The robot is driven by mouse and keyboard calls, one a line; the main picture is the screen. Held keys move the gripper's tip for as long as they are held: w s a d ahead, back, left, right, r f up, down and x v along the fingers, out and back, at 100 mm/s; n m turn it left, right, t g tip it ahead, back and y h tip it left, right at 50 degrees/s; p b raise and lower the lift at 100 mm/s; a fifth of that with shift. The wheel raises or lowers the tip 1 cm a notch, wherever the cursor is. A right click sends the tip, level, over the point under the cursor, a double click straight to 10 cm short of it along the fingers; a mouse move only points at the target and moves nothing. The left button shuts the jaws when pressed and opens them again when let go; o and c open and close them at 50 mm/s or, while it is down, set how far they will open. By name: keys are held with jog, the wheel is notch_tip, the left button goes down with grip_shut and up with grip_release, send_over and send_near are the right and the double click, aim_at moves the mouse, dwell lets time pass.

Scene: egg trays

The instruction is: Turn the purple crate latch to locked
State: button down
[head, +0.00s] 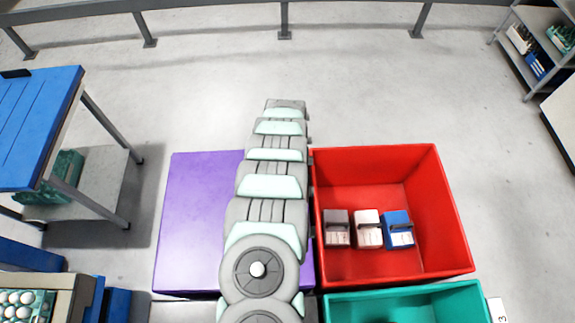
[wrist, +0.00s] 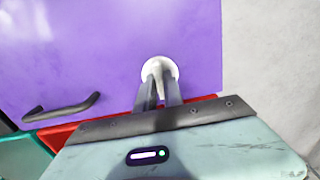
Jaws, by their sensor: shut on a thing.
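The purple crate (head: 190,215) stands left of the red crate in the head view, and its flat purple top is partly covered by my arm. In the wrist view the purple surface (wrist: 70,45) fills most of the picture. A round, pale latch (wrist: 152,66) with a narrow lever sits on it. My gripper (wrist: 160,82) is shut on the latch lever, one finger on each side. The latch and my gripper are hidden in the head view. The latch's markings cannot be made out.
A dark handle (wrist: 62,108) is on the purple surface. The red crate (head: 455,215) is open and holds several small boxes. A teal crate (head: 455,295) stands in front of it. A blue-topped table (head: 40,115) is at the left. Floor behind the crates is clear.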

jog(key=c, duration=1.5)
grip_release()
jog(key=shift+o, duration=0.2)
jog(key=shift+r, duration=0.1)
notch_tip(320, 180, up, 11)
jog(key=p, duration=0.1)
jog(key=shift+f, duration=0.2)
